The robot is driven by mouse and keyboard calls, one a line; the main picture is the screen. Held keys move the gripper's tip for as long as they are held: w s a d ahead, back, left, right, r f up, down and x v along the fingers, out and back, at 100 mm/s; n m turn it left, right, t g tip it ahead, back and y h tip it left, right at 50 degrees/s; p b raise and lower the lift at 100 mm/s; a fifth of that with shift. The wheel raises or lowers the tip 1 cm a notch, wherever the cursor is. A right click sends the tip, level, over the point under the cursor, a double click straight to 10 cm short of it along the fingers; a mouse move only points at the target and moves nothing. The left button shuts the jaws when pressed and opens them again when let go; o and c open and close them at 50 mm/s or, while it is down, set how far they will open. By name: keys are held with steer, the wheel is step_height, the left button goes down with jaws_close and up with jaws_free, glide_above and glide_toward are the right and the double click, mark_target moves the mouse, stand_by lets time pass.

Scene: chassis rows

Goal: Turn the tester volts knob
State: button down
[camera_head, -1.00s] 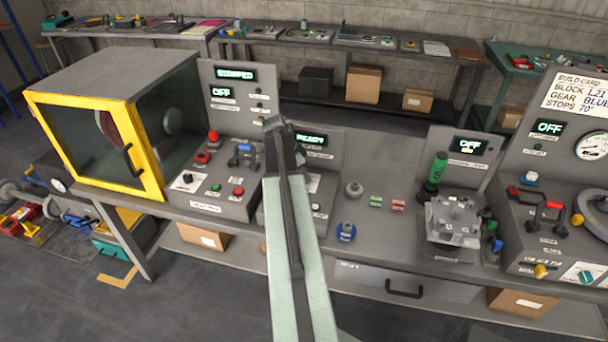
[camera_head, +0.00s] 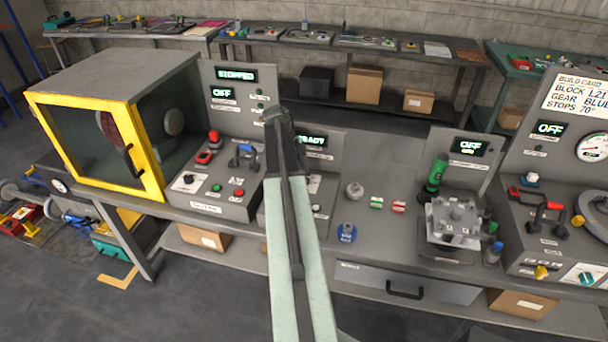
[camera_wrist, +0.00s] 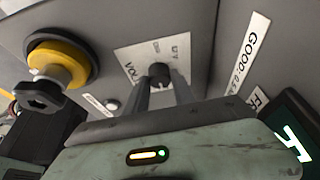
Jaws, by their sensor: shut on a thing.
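The tester volts knob (camera_wrist: 159,71) is a small dark round knob on a white label plate (camera_wrist: 135,62) in the wrist view. The lettering on the plate is tilted and partly hidden. My gripper (camera_wrist: 160,82) has its two grey fingers on either side of the knob, shut on it. In the head view the tester (camera_head: 318,185) stands mid-bench with a partly covered green display (camera_head: 313,140). My arm hides the knob and my gripper there.
A yellow-collared black knob (camera_wrist: 57,70) is left of my gripper in the wrist view. A lit display (camera_wrist: 293,143) is at lower right. In the head view a yellow-framed cabinet (camera_head: 98,110) stands left, and a grey fixture (camera_head: 455,220) stands right.

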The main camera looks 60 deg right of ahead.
steer(key=shift+w, duration=0.1)
stand_by(0.4)
steer(key=c, duration=1.1)
jaws_free()
steer(key=shift+o, duration=0.2)
steer(key=d+p+v, duration=0.1)
steer(key=p+v, duration=0.6)
steer(key=shift+w+a+r, duration=0.2)
steer(key=shift+a+r, duration=0.15)
steer(key=shift+a, duration=0.2)
